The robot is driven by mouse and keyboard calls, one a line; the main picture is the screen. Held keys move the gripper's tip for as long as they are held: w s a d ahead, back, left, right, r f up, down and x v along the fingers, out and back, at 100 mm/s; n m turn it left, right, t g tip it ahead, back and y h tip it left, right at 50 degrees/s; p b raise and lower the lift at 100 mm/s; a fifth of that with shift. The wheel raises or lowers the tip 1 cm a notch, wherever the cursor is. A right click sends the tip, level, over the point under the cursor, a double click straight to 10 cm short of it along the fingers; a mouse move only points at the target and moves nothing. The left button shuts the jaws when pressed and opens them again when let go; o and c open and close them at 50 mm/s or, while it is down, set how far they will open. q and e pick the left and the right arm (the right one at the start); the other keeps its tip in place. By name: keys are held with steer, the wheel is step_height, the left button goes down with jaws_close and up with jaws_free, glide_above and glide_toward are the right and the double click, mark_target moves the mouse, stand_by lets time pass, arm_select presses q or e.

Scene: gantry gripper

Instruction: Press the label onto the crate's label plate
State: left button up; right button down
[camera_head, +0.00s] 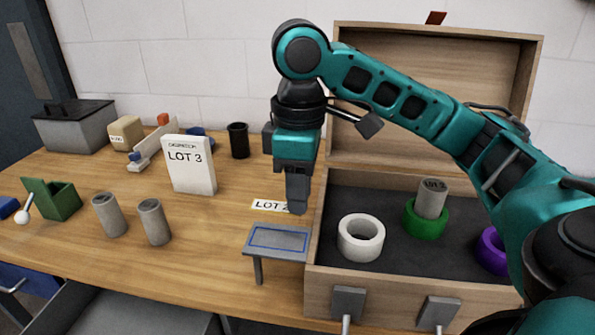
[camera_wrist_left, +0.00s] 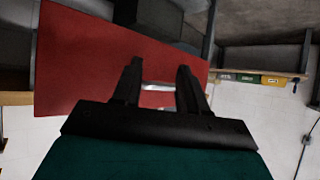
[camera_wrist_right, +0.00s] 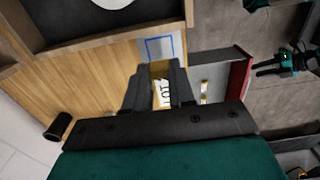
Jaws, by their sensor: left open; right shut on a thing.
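The right wrist view shows the label (camera_wrist_right: 163,93) between the fingers and the blue-outlined plate (camera_wrist_right: 160,48) beyond, apart. The wooden crate (camera_head: 330,277) stands open at the right. My left gripper (camera_wrist_left: 158,75) is open and empty in the left wrist view, before a red panel.
In the crate are a white ring (camera_head: 361,238), a green ring (camera_head: 425,219) holding a grey cylinder (camera_head: 432,198), and a purple ring (camera_head: 491,252). A "LOT 3" card (camera_head: 190,165), two grey cylinders and a green bin (camera_head: 52,199) stand left. Table between card and plate is clear.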

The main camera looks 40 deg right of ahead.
steer(key=shift+w, duration=0.15)
steer(key=shift+f, duration=0.1)
steer(key=shift+f+b, duration=0.75)
steer(key=shift+f, duration=2.35)
steer(key=shift+f, duration=0.1)
steer(key=shift+p, duration=0.35)
